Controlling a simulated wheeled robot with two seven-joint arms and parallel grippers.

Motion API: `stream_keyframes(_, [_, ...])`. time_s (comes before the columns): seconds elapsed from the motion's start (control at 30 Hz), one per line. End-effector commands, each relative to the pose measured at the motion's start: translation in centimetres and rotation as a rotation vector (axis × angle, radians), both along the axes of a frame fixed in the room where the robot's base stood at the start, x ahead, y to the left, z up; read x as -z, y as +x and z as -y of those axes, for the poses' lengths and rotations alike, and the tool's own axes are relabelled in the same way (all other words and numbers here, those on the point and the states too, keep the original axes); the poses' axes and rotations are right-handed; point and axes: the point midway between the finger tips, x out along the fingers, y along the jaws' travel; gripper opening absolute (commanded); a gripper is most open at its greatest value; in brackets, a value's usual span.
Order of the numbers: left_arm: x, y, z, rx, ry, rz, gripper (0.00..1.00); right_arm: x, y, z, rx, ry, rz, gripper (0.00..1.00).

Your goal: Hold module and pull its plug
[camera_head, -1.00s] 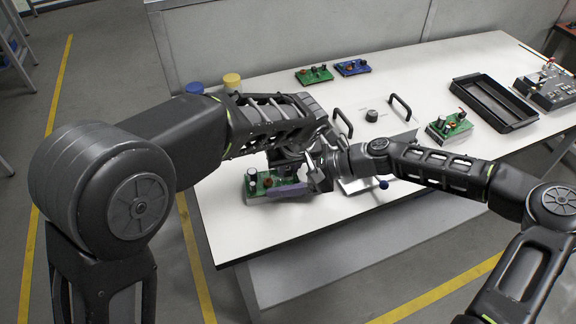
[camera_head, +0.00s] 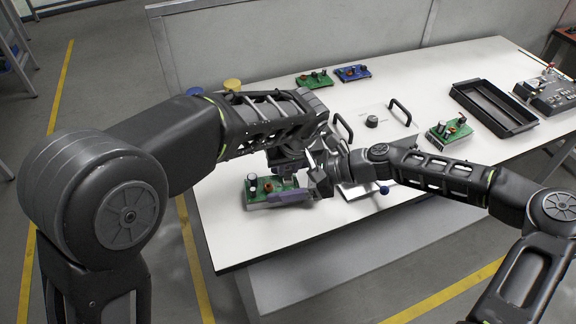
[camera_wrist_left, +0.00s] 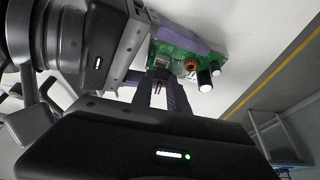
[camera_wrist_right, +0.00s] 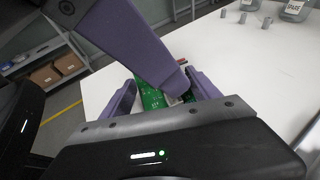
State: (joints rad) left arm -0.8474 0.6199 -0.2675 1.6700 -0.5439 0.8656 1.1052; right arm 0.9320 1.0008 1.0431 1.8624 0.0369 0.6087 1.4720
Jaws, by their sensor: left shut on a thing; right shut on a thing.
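The module, a green circuit board (camera_head: 258,189) with capacitors and a copper coil, lies near the table's front left edge. It also shows in the left wrist view (camera_wrist_left: 180,52) and the right wrist view (camera_wrist_right: 152,98). My right gripper (camera_head: 288,196) is shut on the module, its purple fingers (camera_wrist_right: 160,92) on either side of the board. My left gripper (camera_head: 284,168) is above the board's far side. Its fingers (camera_wrist_left: 160,92) are shut around the plug, with thin dark and red wires (camera_wrist_left: 157,89) between them. A pale connector (camera_wrist_left: 161,62) is beside the fingertips; whether the plug is seated is unclear.
A similar green board (camera_head: 450,131) stands at right beside a black tray (camera_head: 492,106). More boards, green (camera_head: 314,79) and blue (camera_head: 352,73), lie at the back. Two black handles and a knob (camera_head: 372,121) are mid-table. The front right tabletop is partly covered by my right arm.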

Motion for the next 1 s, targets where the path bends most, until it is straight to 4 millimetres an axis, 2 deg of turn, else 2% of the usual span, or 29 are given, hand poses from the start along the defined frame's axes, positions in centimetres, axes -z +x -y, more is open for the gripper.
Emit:
stream_keyframes(0.03, [0.0,0.0,0.0,0.0,0.0,0.0,0.0,0.7,-0.1,0.3,0.004,-0.005,-0.012,0.0])
stream_keyframes(0.13, [-0.6,0.0,0.0,0.001,-0.002,0.001,0.0,0.7,-0.1,0.3,0.004,-0.005,-0.012,0.0])
stream_keyframes(0.4, [-3.6,0.0,0.0,0.001,-0.002,0.001,0.0,0.7,-0.2,0.2,0.003,-0.005,-0.013,0.0])
stream_keyframes(0.67, [-3.9,0.0,0.0,0.001,0.0,0.0,0.0,0.7,-0.2,0.2,0.002,-0.005,-0.013,0.0])
stream_keyframes(0.7, [-3.9,0.0,0.0,0.001,0.0,0.0,0.0,0.7,-0.2,0.2,0.002,-0.005,-0.013,0.72])
stream_keyframes(1.0, [-3.9,0.0,0.0,0.0,0.0,0.0,0.0,0.5,-0.2,0.1,0.0,-0.004,-0.007,0.96])
